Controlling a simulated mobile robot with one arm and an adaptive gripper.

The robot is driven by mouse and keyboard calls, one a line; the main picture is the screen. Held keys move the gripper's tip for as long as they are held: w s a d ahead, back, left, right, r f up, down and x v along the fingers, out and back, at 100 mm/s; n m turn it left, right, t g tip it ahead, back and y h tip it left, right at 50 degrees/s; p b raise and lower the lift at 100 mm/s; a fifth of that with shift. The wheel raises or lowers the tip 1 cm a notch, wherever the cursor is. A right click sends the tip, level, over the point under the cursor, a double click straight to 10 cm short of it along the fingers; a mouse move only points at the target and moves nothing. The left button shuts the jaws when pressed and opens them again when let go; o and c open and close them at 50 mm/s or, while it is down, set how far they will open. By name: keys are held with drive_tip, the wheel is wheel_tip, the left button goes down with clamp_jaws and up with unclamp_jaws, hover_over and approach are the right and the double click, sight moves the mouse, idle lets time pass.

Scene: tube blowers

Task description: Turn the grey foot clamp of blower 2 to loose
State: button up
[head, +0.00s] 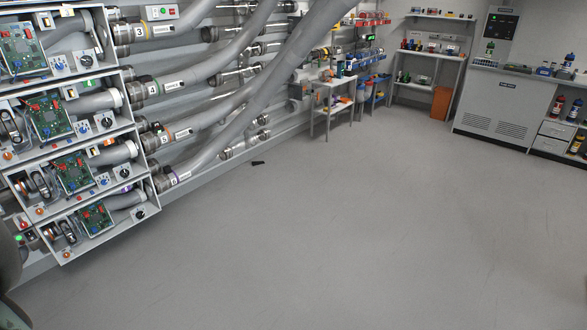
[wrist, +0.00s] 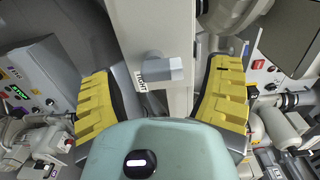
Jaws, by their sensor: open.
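A grey block-shaped clamp handle (wrist: 165,69) shows in the wrist view, on a pale upright post (wrist: 158,25). A small label reading "TIGHT" (wrist: 142,86) sits beside its lower left. I see no number there that tells which blower it belongs to. My gripper (wrist: 163,72) is open, its yellow ribbed fingers on either side of the handle, with gaps between. Whether the fingers are level with the handle in depth, I cannot tell. The gripper does not show clearly in the head view. No blower marked 2 is readable there.
The head view shows stacked blower units (head: 68,165), grey tubes (head: 215,75) and wide clear floor (head: 350,230).

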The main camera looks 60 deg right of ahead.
drive_tip(key=d, duration=0.9)
drive_tip(key=shift+s, duration=0.25)
